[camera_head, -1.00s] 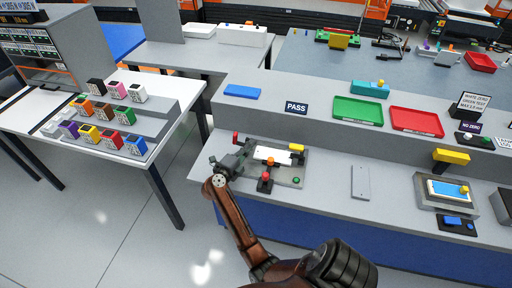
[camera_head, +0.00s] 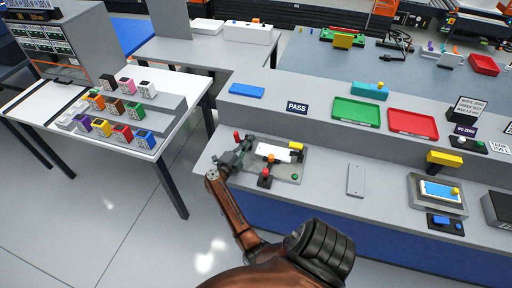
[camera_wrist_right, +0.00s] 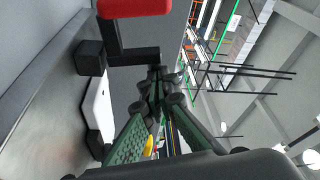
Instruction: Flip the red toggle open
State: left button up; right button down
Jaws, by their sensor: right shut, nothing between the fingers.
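The fixture (camera_head: 288,178) is a grey plate at the left end of the bench. A red toggle handle (camera_head: 237,135) stands at its back left; a second red knob (camera_head: 265,171) sits on a black block at its front. My right gripper (camera_head: 243,150) is shut and empty beside the back-left handle. In the right wrist view, a red handle (camera_wrist_right: 135,8) on a black bent arm (camera_wrist_right: 132,57) is at the top. The gripper's closed fingertips (camera_wrist_right: 156,78) are close to the end of that arm; I cannot tell whether they touch. My left gripper is out of view.
A raised ledge behind holds a green tray (camera_head: 356,112) and a red tray (camera_head: 413,124). A grey plate (camera_head: 356,180) lies to the right.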

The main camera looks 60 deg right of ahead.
jog(key=shift+w+a, duration=0.1)
jog(key=shift+a, duration=0.2)
jog(key=a, duration=0.3)
jog(key=a+p, duration=0.1)
jog(key=a, duration=0.2)
jog(key=a+f, duration=0.1)
jog(key=a, duration=0.2)
jog(key=shift+a, duration=0.15)
